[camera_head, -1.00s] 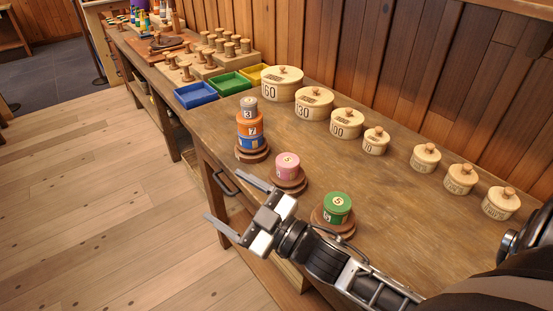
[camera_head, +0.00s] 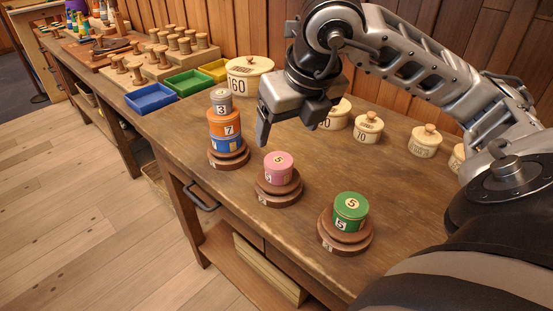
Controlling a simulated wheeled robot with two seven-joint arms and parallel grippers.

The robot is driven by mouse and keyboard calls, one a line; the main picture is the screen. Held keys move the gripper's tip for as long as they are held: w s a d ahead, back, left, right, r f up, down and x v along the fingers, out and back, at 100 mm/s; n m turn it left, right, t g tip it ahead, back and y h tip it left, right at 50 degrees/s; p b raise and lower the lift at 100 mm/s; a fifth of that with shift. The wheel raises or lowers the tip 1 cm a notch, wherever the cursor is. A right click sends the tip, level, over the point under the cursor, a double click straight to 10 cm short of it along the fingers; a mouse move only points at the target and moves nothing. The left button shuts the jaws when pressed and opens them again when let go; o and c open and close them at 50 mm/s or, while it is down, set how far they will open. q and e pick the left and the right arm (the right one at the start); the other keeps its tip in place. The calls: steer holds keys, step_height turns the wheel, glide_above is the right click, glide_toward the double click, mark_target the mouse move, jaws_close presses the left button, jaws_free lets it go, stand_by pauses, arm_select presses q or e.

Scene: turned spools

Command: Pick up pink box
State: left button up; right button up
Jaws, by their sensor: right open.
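Nothing shows between the fingers. My left gripper is not in view.
A stack of grey, orange and blue tins (camera_head: 225,130) stands close on the left. A green tin (camera_head: 350,211) stands on another stand at the right. Lidded wooden boxes (camera_head: 368,129) line the back, partly behind my arm. The wooden table (camera_head: 330,165) is bare between.

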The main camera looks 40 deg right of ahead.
mark_target(279, 160)
steer(key=x, duration=0.6)
steer(key=shift+w+f, duration=0.1)
steer(key=shift+f, duration=0.25)
steer(key=shift+x, duration=2.65)
steer(key=c, duration=1.1)
